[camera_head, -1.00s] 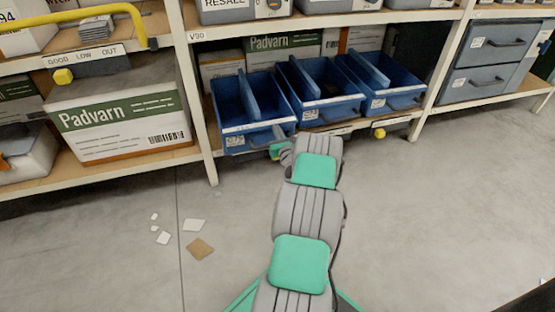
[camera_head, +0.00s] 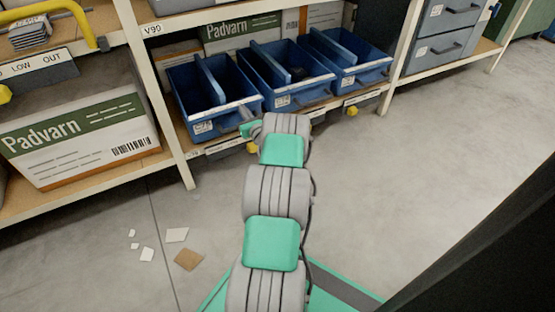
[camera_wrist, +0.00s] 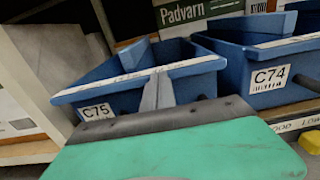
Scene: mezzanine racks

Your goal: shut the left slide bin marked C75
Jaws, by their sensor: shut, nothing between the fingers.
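The left slide bin, C75 (camera_head: 202,127), is a blue open-topped bin on the lower shelf, at the left of a row of three. Its front is about in line with the bin beside it. In the wrist view its C75 label (camera_wrist: 97,112) shows on the left of the front. My gripper (camera_head: 246,127) is at the right part of this front, its fingers shut and empty. In the wrist view the grey fingers (camera_wrist: 158,92) overlap the front rim. I cannot tell whether they touch it.
The blue bin C74 (camera_wrist: 268,77) stands just right of C75, with another blue bin (camera_head: 347,72) beyond it. A rack upright (camera_head: 150,90) is close on the left, with a Padvarn box (camera_head: 80,140) past it. Scraps (camera_head: 188,259) lie on otherwise clear floor.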

